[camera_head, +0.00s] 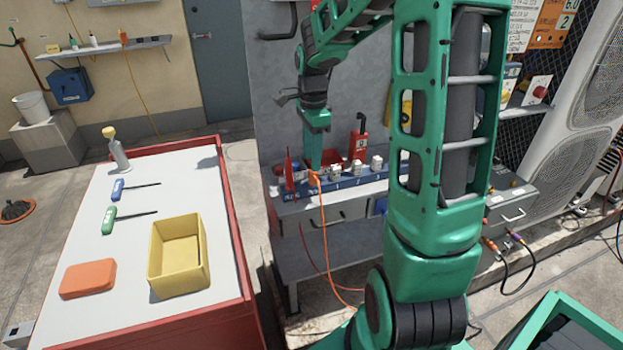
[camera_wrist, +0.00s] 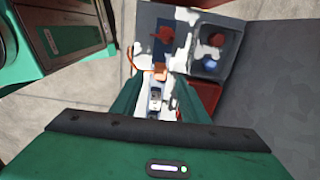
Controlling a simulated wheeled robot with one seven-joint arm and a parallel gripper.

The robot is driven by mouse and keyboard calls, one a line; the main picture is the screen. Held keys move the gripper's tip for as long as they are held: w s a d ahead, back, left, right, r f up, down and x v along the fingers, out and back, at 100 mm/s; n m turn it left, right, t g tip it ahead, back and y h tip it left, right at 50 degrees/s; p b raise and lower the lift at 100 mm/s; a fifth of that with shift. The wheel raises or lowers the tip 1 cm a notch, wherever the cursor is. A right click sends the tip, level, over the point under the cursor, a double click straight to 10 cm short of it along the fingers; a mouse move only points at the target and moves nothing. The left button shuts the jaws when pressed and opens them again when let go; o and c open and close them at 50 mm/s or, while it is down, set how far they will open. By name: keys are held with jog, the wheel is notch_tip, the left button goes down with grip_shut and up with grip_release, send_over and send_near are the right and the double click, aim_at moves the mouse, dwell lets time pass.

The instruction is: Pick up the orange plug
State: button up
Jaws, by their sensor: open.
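The orange plug (camera_head: 315,178) is at the left part of the blue strip (camera_head: 345,184) on the grey bench, and its orange cable hangs down the front. My gripper (camera_head: 312,163) points down just over it, fingers open. In the wrist view the orange plug (camera_wrist: 160,72) shows just beyond and between the two green fingertips (camera_wrist: 158,84), with the cable curving to the left. I cannot tell whether the fingers touch it. The lower part of the plug is hidden.
White plugs (camera_head: 357,168) stand along the strip to the right. A red pointed tool (camera_head: 289,172) stands close on the left, and a red handheld device (camera_head: 358,142) stands behind. A table (camera_head: 130,240) with a yellow bin (camera_head: 180,283) is at left.

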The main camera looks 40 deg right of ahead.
aim_at(313, 174)
jog(key=shift+d+f, duration=0.15)
jog(key=shift+f, duration=3.3)
grip_shut()
